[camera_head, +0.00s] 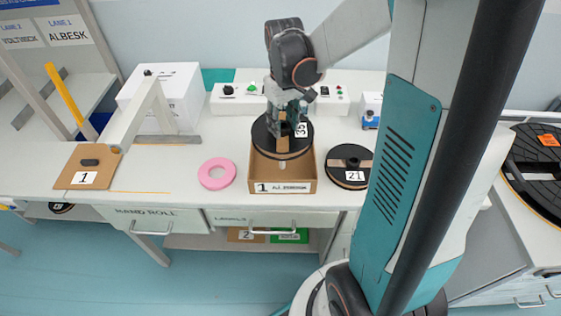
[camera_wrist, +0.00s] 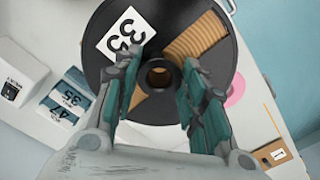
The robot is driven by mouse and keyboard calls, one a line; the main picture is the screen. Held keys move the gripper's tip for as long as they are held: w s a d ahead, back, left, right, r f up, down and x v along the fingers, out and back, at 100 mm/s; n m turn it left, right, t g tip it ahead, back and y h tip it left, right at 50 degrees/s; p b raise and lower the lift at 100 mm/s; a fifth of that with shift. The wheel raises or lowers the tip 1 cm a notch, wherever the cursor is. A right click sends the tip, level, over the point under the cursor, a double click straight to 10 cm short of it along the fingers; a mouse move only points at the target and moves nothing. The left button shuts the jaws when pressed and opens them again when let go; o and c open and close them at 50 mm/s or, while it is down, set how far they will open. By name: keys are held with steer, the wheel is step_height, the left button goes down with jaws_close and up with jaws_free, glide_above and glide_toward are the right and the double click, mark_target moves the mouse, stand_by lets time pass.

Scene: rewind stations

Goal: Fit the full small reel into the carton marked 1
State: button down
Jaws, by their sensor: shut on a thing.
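My gripper (camera_head: 288,108) points down and is shut on the hub of a small black reel (camera_head: 268,143) with a white number label. In the wrist view the label on the reel (camera_wrist: 110,68) looks like 35, and tan wound material shows through the flange openings. The fingers (camera_wrist: 158,92) stand on either side of the central hub. The open brown carton marked 1 (camera_head: 262,175) stands on the bench directly below the reel. The reel looks level and hides the carton's back part. A light post shows under the reel, and I cannot tell the exact gap.
Another black reel (camera_head: 338,176), its label reading like 21, lies right of the carton. A pink ring (camera_head: 217,173) lies left. A brown board marked 1 with a dark handle (camera_head: 70,180) lies further left. A white control strip (camera_head: 240,103) runs behind.

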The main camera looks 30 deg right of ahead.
step_height(320, 180, down, 14)
steer(key=b, duration=0.4)
steer(key=shift+f+b, duration=0.15)
steer(key=shift+b, duration=0.2)
steer(key=c, duration=1)
jaws_free()
step_height(320, 180, up, 12)
steer(key=p, duration=0.4)
steer(key=shift+r, duration=0.2)
